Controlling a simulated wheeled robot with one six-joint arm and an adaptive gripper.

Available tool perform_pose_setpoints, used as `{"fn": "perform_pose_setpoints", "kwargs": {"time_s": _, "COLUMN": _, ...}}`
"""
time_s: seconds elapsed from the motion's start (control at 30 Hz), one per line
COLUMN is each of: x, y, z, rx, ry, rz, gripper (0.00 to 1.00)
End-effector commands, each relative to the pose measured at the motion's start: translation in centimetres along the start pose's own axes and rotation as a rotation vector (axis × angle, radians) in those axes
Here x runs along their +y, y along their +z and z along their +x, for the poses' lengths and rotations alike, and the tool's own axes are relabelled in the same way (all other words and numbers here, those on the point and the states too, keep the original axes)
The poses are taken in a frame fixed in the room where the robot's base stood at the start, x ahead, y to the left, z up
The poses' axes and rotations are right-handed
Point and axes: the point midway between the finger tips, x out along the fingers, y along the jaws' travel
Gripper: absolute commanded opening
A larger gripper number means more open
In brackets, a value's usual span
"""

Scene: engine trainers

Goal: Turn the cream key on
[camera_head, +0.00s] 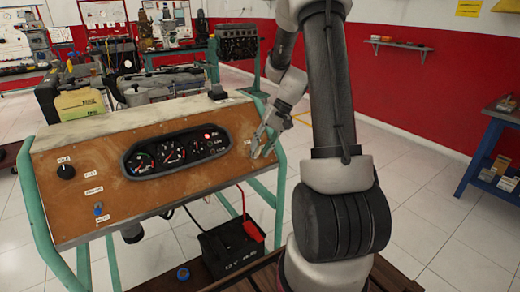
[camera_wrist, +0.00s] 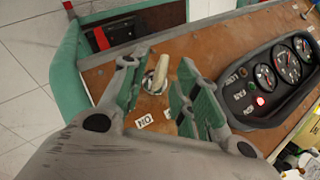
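The cream key (camera_wrist: 160,73) sits in a round switch on the brown panel (camera_wrist: 112,76) in the wrist view. My gripper (camera_wrist: 156,88) is open, with one green-padded finger on each side of the key. The right finger looks close to it, but I cannot tell whether either finger touches. A white "ON" label (camera_wrist: 144,121) is on the panel near the key, with another label partly hidden by the right finger. In the head view my gripper (camera_head: 265,140) is at the panel's right end, and I cannot make out the key behind it.
The gauge cluster (camera_head: 178,151) has a lit red lamp (camera_head: 208,136). A black knob (camera_head: 66,171) and a blue switch (camera_head: 98,209) are at the panel's left. A green frame (camera_head: 279,190) bounds the panel. A battery (camera_head: 232,250) with a red clamp stands below.

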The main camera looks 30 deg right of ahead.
Motion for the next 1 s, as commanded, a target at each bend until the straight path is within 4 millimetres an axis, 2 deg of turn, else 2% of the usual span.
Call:
{"fn": "perform_pose_setpoints", "kwargs": {"time_s": 0.3, "x": 0.0, "y": -0.1, "z": -7.0, "rx": 0.004, "ry": 0.000, "rz": 0.001, "gripper": 0.30}}
{"fn": "perform_pose_setpoints", "kwargs": {"time_s": 0.5, "x": 0.1, "y": -0.1, "z": -10.0, "rx": 0.003, "ry": 0.000, "rz": 0.000, "gripper": 0.30}}
{"fn": "perform_pose_setpoints", "kwargs": {"time_s": 0.67, "x": 0.0, "y": 0.0, "z": -10.8, "rx": 0.000, "ry": 0.000, "rz": 0.001, "gripper": 0.30}}
{"fn": "perform_pose_setpoints", "kwargs": {"time_s": 1.0, "x": 0.0, "y": 0.0, "z": -10.8, "rx": 0.000, "ry": 0.000, "rz": 0.001, "gripper": 0.30}}
